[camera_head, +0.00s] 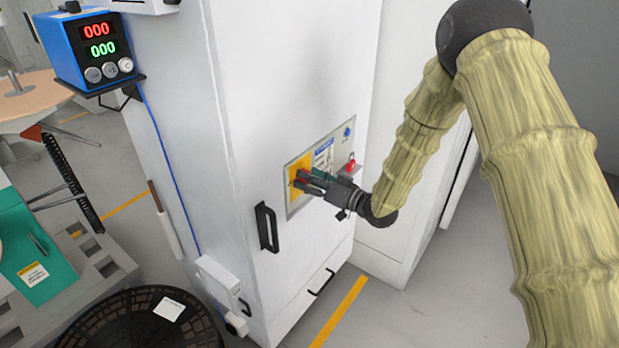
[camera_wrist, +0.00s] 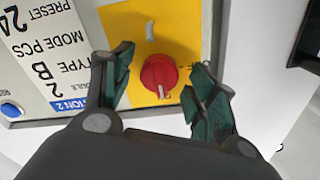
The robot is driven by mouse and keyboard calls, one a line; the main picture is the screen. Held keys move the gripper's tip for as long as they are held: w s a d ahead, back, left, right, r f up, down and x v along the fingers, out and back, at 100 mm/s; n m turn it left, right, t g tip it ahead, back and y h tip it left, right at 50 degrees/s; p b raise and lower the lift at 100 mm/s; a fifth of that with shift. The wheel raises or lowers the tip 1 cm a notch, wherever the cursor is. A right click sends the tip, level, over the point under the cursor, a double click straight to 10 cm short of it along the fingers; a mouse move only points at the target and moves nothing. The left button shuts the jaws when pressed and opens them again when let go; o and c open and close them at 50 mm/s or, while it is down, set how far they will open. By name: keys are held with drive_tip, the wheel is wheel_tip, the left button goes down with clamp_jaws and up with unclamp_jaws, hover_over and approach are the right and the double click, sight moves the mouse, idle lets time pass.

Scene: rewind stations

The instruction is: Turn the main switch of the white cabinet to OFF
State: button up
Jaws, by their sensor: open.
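The white cabinet (camera_head: 285,85) stands in the middle of the head view, with a small control panel on its front. The main switch is a red round knob (camera_wrist: 159,74) on a yellow plate (camera_wrist: 185,25), seen in the wrist view. A pale mark shows on the knob's lower edge, and another pale mark is on the plate above it. My gripper (camera_wrist: 163,84) is open, with one green-padded finger on each side of the knob; contact cannot be told. In the head view my gripper (camera_head: 302,181) is at the yellow plate and hides most of the knob.
A labelled panel (camera_wrist: 40,60) with a blue button (camera_wrist: 11,109) lies beside the yellow plate. A black door handle (camera_head: 267,227) juts out below left.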

drive_tip(key=shift+w+a, duration=0.15)
drive_tip(key=shift+a, duration=0.05)
drive_tip(key=c, duration=1)
drive_tip(key=shift+c, duration=0.2)
